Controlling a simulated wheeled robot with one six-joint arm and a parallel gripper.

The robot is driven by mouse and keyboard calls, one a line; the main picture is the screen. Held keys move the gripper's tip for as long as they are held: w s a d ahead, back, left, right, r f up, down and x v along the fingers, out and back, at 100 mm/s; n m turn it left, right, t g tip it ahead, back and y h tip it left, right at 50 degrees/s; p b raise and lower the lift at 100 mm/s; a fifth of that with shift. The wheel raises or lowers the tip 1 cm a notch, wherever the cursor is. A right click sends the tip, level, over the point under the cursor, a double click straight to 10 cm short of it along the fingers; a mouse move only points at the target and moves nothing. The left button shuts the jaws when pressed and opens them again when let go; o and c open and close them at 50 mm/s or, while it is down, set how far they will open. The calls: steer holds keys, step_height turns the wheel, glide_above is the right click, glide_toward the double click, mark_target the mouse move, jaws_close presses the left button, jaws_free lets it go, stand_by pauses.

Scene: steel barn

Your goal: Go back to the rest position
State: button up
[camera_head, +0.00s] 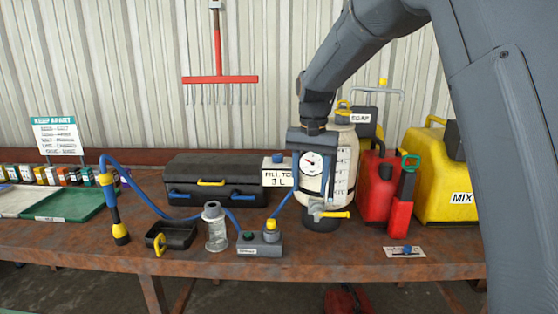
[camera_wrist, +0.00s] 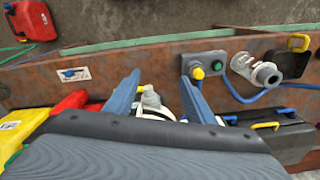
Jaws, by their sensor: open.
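My gripper (camera_head: 314,182) hangs from my arm above the right half of the rusty workbench, in front of a white tank (camera_head: 344,165) with level marks. In the wrist view its two blue-grey fingers (camera_wrist: 163,78) are spread apart with nothing held between them. Beyond and between them a grey fitting (camera_wrist: 150,97) shows at the tank. In the head view a yellow-handled valve (camera_head: 328,213) sits low at the tank, just below the gripper. A round dial gauge (camera_head: 310,162) shows at the gripper; I cannot tell what it is fixed to.
A red can (camera_head: 375,190) and yellow MIX can (camera_head: 440,185) stand right of the tank. A black toolbox (camera_head: 215,175), button box (camera_head: 260,245), clear fitting (camera_head: 214,230) and blue hose (camera_head: 145,190) lie left. A green tray (camera_head: 72,206) is far left. Bare bench shows at the front.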

steer(key=s+d+f+n, duration=0.1)
steer(key=s+d+f, duration=0.2)
steer(key=s+f, duration=0.2)
steer(key=s+d+f+n+b, duration=0.1)
steer(key=s+d+f, duration=0.3)
steer(key=s, duration=0.8)
steer(key=s+d+f+n, duration=0.1)
steer(key=s+d+f, duration=0.3)
steer(key=s, duration=0.5)
step_height(320, 180, down, 3)
steer(key=shift+r+t+b, duration=0.15)
steer(key=shift+t+b, duration=0.25)
